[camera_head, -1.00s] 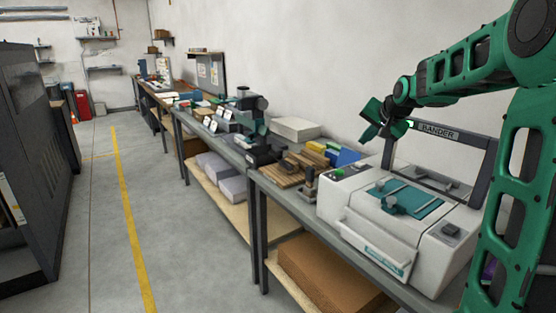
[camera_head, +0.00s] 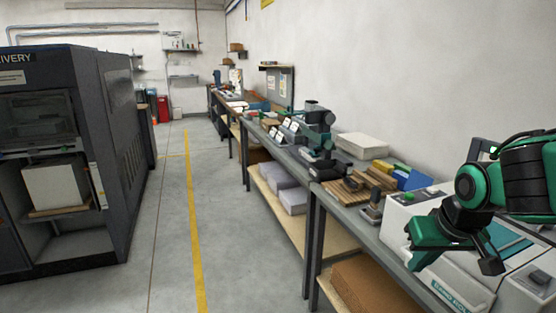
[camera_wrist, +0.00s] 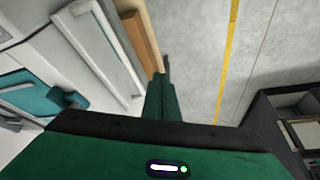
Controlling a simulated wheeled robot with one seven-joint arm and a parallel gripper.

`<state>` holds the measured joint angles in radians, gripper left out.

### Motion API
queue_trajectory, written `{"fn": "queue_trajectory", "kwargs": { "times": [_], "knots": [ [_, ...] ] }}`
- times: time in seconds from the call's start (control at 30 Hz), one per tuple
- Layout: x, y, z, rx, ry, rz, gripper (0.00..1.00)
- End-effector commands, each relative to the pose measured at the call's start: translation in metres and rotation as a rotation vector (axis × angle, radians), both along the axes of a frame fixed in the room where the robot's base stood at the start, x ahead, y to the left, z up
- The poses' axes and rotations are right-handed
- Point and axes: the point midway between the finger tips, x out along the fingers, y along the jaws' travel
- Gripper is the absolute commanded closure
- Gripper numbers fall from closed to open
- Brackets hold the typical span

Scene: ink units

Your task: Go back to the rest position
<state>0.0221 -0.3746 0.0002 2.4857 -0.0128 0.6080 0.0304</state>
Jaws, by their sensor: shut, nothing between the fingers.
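In the wrist view the gripper (camera_wrist: 162,92) points away over the bench edge and the floor. My arm hides much of the sander in the head view.
A long grey workbench (camera_head: 296,160) runs along the wall with wooden blocks (camera_head: 362,186), a grey-green device (camera_head: 318,132) and boxes on it. A large dark machine (camera_head: 118,130) stands at left. The floor aisle with a yellow line (camera_head: 192,225) is clear.

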Motion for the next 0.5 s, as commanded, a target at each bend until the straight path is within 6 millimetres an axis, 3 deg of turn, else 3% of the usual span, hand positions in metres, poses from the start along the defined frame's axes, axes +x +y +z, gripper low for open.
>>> {"fn": "queue_trajectory", "kwargs": {
  "times": [0.07,0.37,0.5],
  "knots": [
    [-0.017,0.005,-0.007,-0.018,0.017,0.04,1.0],
    [-0.062,-0.05,-0.016,-0.007,0.14,-0.137,1.0],
    [-0.094,-0.074,-0.019,0.013,0.214,-0.241,1.0]
  ]
}}
